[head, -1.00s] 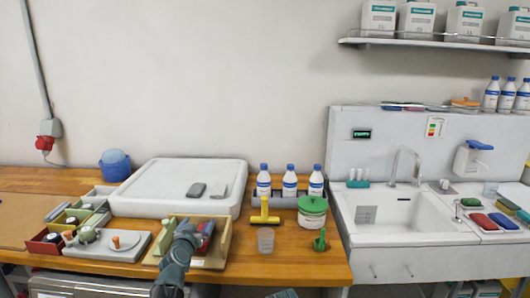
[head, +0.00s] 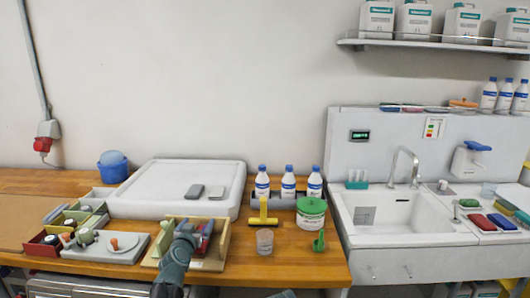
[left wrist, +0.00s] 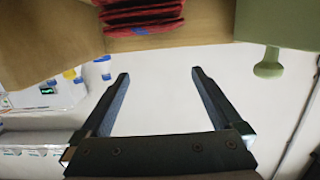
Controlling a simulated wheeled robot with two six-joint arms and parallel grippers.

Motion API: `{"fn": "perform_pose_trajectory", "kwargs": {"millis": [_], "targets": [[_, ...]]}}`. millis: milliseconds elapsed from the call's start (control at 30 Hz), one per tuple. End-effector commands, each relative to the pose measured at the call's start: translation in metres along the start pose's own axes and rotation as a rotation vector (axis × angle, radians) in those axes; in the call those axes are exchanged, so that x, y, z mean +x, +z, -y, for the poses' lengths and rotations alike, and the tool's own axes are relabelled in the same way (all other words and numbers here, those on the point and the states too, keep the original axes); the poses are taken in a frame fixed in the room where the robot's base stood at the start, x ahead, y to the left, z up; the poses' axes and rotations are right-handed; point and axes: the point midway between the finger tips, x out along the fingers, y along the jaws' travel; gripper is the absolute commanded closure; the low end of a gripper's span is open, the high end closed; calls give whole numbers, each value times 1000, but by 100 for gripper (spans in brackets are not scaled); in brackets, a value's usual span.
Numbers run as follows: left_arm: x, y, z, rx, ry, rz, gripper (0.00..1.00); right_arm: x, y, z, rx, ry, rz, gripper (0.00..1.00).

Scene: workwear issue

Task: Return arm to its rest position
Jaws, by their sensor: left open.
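My left gripper (head: 184,231) is over the wooden tray (head: 217,260) at the front of the bench, with my arm coming up from the bottom edge. In the left wrist view the two fingers (left wrist: 157,75) stand wide apart with nothing between them. A stack of red cloth-like items (left wrist: 143,14) lies just past the fingertips, not touched by them. The same red item (head: 206,236) shows in the tray beside the gripper in the head view. My right gripper is not in view.
A white board (head: 150,190) with two grey blocks lies behind the tray. White bottles (head: 288,183), a green-lidded tub (head: 311,212) and a clear cup (head: 264,242) stand to the right. Small coloured bins (head: 45,246) are at left. The sink (head: 400,212) is further right.

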Motion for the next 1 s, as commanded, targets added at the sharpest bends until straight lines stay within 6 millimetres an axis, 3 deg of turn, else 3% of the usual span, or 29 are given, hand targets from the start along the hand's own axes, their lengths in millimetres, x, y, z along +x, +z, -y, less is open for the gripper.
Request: {"fn": "perform_pose_trajectory", "kwargs": {"millis": [100, 567, 700, 1000], "targets": [[-30, 0, 0, -1, -1, 0, 0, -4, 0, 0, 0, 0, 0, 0], [-118, 0, -1, -1, -1, 0, 0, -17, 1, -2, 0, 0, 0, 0], [-82, 2, 1, 1, 1, 0, 0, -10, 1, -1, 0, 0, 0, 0], [-25, 2, 1, 1, 1, 0, 0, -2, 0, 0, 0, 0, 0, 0]]}}
